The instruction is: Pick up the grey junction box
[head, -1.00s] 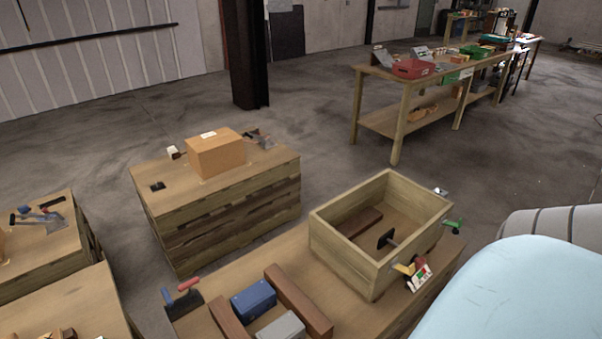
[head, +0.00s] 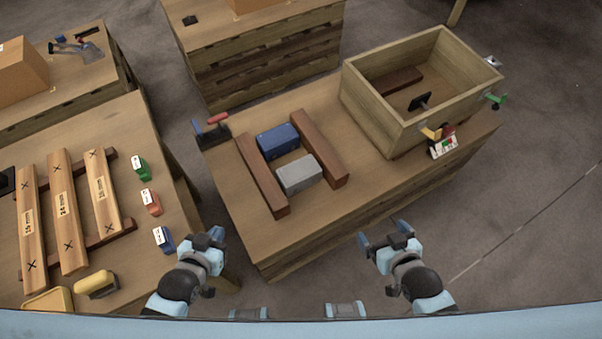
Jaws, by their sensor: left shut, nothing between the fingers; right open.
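The grey junction box (head: 299,177) lies on the middle table, between two reddish-brown wooden bars. A blue box (head: 278,142) lies just behind it between the same bars. My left gripper (head: 213,237) is shut and empty, left of and nearer than the grey box, by the gap between the tables. My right gripper (head: 383,238) is open and empty, right of and nearer than the grey box, off the table's front edge. Both grippers are apart from the box.
The left bar (head: 262,177) and right bar (head: 320,149) flank the boxes closely. A wooden crate (head: 373,114) stands at the table's right end. Red- and blue-handled tools (head: 211,128) lie at its left corner. A left table (head: 78,141) holds marked planks and small coloured blocks.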

